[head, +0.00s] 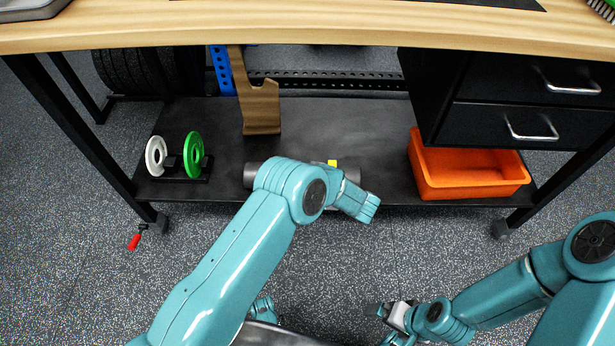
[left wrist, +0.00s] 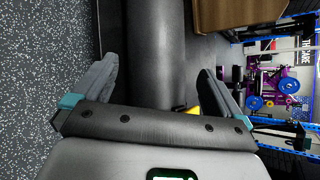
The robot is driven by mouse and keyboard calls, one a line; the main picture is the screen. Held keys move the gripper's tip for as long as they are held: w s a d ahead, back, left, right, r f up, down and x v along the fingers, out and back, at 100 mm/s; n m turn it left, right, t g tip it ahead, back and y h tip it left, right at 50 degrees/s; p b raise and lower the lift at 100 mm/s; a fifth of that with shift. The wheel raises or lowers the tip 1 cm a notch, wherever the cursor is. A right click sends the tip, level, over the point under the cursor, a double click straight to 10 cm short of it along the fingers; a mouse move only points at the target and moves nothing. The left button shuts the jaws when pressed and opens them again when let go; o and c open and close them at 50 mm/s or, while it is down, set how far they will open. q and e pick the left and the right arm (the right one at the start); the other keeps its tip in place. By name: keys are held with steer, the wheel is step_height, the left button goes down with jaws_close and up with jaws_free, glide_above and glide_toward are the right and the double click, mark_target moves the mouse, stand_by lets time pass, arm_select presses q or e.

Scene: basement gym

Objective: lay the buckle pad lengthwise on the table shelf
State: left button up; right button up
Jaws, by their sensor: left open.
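The buckle pad, a dark grey cylinder (head: 250,175), lies sideways along the front part of the black table shelf (head: 345,125). My left arm hides its middle, and a small yellow piece (head: 332,163) shows beside it. In the left wrist view the pad (left wrist: 156,50) runs between the fingers of my open left gripper (left wrist: 158,68); I cannot tell whether they touch it. The yellow piece (left wrist: 193,110) is close to the right finger. In the head view the left fingers are hidden. My right gripper (head: 382,311) is low over the floor, its jaw opening unclear.
A weight stand with white and green discs (head: 193,155) is left on the shelf. A brown wooden piece (head: 261,108) stands behind the pad. An orange bin (head: 470,188) is at the right, below black drawers (head: 500,122). The wooden tabletop (head: 300,28) overhangs the shelf.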

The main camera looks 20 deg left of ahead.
arm_select(q)
steer(key=p+v, duration=0.1)
steer(key=v, duration=0.6)
steer(key=s+a+f+n+g+h, duration=0.1)
steer(key=s+a+f+g+h, duration=0.1)
steer(key=s+f+g, duration=0.3)
steer(key=s+a+f+n+g+h, duration=0.1)
steer(key=s+f+g+h, duration=0.15)
steer(key=s, duration=0.45)
steer(key=s+d+n+g+h, duration=0.2)
steer(key=s+d+n+h, duration=0.2)
steer(key=s+n+h, duration=0.75)
steer(key=s+a+n+t, duration=0.1)
steer(key=s+a+r+n+t+y, duration=0.2)
steer(key=s, duration=0.1)
steer(key=shift+a+t, duration=0.25)
steer(key=shift+a, duration=0.15)
step_height(320, 180, up, 30)
steer(key=p, duration=3)
steer(key=shift+s+d+f, duration=0.2)
steer(key=shift+d, duration=0.05)
